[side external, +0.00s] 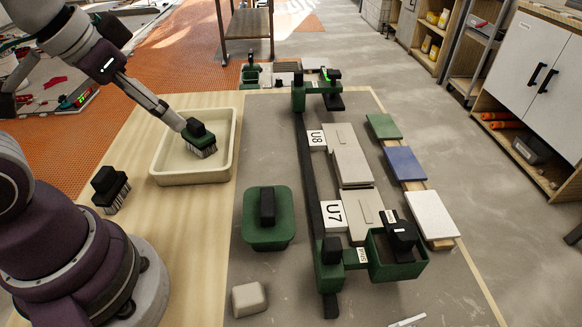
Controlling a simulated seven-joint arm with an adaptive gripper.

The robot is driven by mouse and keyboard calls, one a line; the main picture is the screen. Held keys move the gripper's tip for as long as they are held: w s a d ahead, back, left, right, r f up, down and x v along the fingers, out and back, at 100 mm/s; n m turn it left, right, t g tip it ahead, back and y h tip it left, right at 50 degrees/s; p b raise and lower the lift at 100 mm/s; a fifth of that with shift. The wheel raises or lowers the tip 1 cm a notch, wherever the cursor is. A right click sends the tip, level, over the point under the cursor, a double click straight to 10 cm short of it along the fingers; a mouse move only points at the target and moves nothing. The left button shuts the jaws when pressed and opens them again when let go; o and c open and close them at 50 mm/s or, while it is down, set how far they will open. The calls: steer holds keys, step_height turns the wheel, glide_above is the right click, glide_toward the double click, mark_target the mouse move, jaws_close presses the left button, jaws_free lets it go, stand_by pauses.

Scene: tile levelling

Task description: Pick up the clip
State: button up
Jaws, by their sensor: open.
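My gripper (201,147) is at the end of my arm, low over the cream tray (228,165) at the left. A dark green and black block with bristle-like prongs shows there. I cannot separate its fingers clearly. No piece is plainly recognisable as the clip. Thin raised strips lie on the grey tiles (350,165) beside the plates marked U8 (317,138) and U7 (332,216), well to the right of my gripper. A green open box (385,271) holding a black block stands at the near end of the tiles.
A black bristled block (110,188) stands left of the tray. A green dish with a black handle (268,232) and a beige block (249,299) lie nearer. A dark rail (313,190) runs beside the tiles. Green, blue (404,163) and white samples line the right.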

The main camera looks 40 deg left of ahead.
steer(key=m+g+h, duration=0.2)
steer(key=m, duration=0.5)
glide_above(408, 321)
steer(key=s+a, duration=0.1)
steer(key=s, duration=0.2)
step_height(408, 321, down, 10)
steer(key=x, duration=0.9)
steer(key=shift+w+a+f, duration=0.1)
steer(key=shift+a+f, duration=0.05)
steer(key=shift+f, duration=0.3)
jaws_close()
